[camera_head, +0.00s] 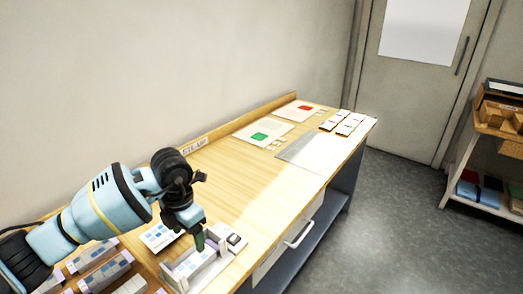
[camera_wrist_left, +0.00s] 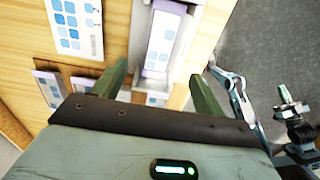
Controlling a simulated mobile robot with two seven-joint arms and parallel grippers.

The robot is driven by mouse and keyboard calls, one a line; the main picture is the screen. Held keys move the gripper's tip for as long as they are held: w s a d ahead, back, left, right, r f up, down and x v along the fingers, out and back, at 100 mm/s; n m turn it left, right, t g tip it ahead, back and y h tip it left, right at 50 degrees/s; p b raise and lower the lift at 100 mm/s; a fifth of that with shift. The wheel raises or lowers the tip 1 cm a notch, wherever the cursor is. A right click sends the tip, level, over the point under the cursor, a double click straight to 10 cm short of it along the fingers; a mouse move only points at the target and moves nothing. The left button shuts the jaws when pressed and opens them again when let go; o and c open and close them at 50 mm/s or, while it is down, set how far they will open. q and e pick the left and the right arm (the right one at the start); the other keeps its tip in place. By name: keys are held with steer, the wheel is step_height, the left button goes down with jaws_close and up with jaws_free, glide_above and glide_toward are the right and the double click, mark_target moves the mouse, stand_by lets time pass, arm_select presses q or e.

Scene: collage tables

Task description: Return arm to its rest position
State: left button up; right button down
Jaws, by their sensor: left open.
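My left arm comes in from the left in the head view, over the near end of the wooden table (camera_head: 221,177). Its gripper (camera_head: 200,240) points down above a white holder (camera_head: 207,268) with pale boxes. In the left wrist view my left gripper (camera_wrist_left: 158,72) is open, with its two green fingers apart. A white box with blue squares and a lilac end (camera_wrist_left: 163,40) lies beyond and between the fingertips; I see no grip on it. Part of my right arm, with what looks like its gripper (camera_wrist_left: 292,108), shows small at the right of the wrist view; its jaws are unclear.
A card with blue squares (camera_head: 160,237) lies beside the holder. More boxes (camera_head: 100,275) stand under my left arm. Sheets with a green patch (camera_head: 259,136) and a red patch (camera_head: 305,108) lie at the far end. The table's middle is clear. A shelf (camera_head: 483,190) stands right.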

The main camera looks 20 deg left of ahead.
arm_select(q)
steer(key=s+d+f+g+h, duration=0.1)
steer(key=s+d+f+h, duration=0.2)
steer(key=d, duration=0.5)
steer(key=s+d+f+g+h, duration=0.1)
steer(key=s+d+f+h, duration=0.1)
steer(key=s+d+h, duration=0.4)
steer(key=s+d+r+n+t+h+p, duration=0.1)
steer(key=d+r+n+t+h, duration=0.1)
steer(key=d+n+t+h, duration=0.25)
steer(key=s+d+r+n+t+h, duration=0.1)
steer(key=d+r+n+h, duration=0.3)
steer(key=d, duration=0.3)
steer(key=s+a+f+n+t+y, duration=0.3)
steer(key=a+f+n+t+y, duration=0.9)
steer(key=n, duration=1.1)
steer(key=s+a+f+n+g+y, duration=0.1)
steer(key=s+a+f+n+g, duration=0.1)
steer(key=s+f, duration=0.4)
steer(key=s+a+f+n+g+y+p, duration=0.1)
steer(key=s+a+f+n+g+y, duration=0.1)
steer(key=s+f+n+g, duration=0.2)
steer(key=s+f+n, duration=0.1)
steer(key=s+f, duration=0.2)
steer(key=s, duration=0.3)
steer(key=shift+g, duration=0.35)
arm_select(e)
steer(key=w+r, duration=0.2)
steer(key=shift+d+r+t, duration=0.15)
steer(key=shift+r+t, duration=0.25)
